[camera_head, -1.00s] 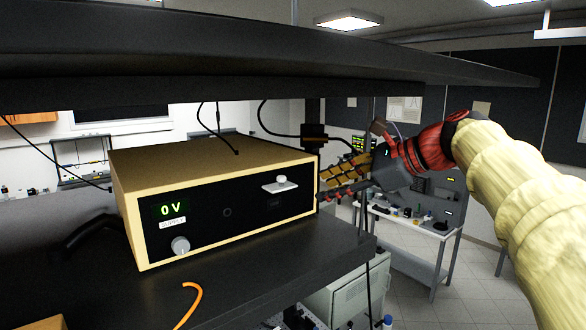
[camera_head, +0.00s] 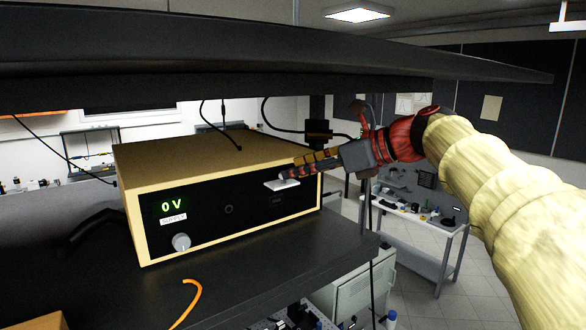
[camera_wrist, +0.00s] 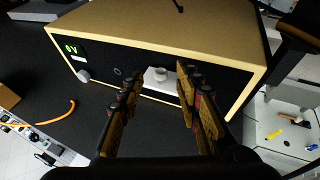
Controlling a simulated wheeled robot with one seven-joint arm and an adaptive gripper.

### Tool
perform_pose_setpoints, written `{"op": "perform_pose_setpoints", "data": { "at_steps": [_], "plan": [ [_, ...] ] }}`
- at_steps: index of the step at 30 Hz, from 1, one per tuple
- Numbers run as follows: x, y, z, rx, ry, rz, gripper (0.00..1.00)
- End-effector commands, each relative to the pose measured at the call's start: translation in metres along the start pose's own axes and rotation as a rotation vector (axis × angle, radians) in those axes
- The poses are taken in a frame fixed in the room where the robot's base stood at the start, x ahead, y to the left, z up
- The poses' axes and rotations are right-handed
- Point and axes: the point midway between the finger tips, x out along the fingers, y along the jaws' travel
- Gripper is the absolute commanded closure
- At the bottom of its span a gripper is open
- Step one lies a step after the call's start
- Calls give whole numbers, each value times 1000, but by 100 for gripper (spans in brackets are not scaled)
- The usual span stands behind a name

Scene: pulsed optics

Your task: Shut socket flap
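The supply unit (camera_head: 220,218) is a tan box with a black front panel and a green "0 V" display. The pale socket flap (camera_head: 285,185) juts out flat from the right part of the panel, above a dark socket (camera_head: 278,200). In the wrist view the flap (camera_wrist: 156,84) carries a small round knob (camera_wrist: 162,74) and appears between my finger tips. My gripper (camera_head: 297,166) reaches in from the right, its fingers apart and empty, close to the flap. The fingers hide the knob in the head view. I cannot tell whether they touch it.
The unit stands on a dark shelf (camera_head: 230,280), with another dark shelf (camera_head: 250,60) close overhead. A round dial (camera_head: 181,242) sits at the panel's lower left. An orange cable (camera_head: 188,300) lies on the shelf in front. The space before the panel is free.

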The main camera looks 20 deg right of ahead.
Motion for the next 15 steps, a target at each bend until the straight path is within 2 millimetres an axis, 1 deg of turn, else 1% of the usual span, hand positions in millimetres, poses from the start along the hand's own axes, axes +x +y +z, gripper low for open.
{"op": "perform_pose_setpoints", "data": {
  "at_steps": [1,3,6,15],
  "plan": [
    [7,0,1,0,0,2,66],
    [13,0,1,-1,0,1,66],
    [20,0,0,-2,0,1,66],
    [22,0,0,-2,0,-1,66]
  ]
}}
